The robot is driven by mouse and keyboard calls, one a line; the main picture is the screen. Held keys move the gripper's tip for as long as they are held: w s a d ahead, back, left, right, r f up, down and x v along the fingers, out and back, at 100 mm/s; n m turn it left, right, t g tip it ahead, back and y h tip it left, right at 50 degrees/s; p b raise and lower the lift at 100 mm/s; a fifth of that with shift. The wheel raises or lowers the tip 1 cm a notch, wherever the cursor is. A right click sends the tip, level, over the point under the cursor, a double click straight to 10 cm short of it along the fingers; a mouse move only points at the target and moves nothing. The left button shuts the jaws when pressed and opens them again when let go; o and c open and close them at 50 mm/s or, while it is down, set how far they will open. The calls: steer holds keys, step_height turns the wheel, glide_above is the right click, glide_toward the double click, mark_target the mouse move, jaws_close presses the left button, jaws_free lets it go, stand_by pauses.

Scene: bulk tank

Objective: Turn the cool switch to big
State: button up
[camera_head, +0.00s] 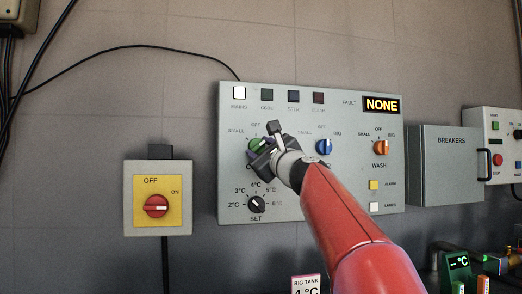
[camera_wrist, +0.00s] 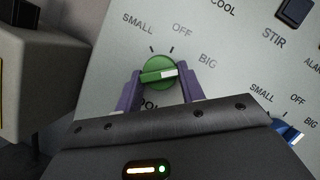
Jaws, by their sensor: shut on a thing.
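The cool switch is a green knob (camera_wrist: 155,68) on the grey control panel, with SMALL, OFF and BIG printed around it. Its white mark points right in the wrist view, toward the BIG side and a little below that word. My gripper (camera_wrist: 159,82) is shut on the knob, with one purple finger on each side of it. In the head view, my gripper (camera_head: 265,148) covers much of the green knob (camera_head: 257,144) and hides where its mark points. The COOL lamp (camera_head: 266,94) at the panel's top looks dark.
Blue stir knob (camera_head: 323,147) and orange wash knob (camera_head: 381,147) sit right of my gripper. A black SET dial (camera_head: 257,204) is just below. A red switch (camera_head: 156,206) is on a box at left. The fault display (camera_head: 381,105) reads NONE.

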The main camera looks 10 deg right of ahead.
steer(key=o, duration=1)
steer(key=shift+c, duration=0.2)
steer(key=b+v, duration=0.3)
steer(key=v, duration=0.5)
steer(key=shift+w+f, duration=0.1)
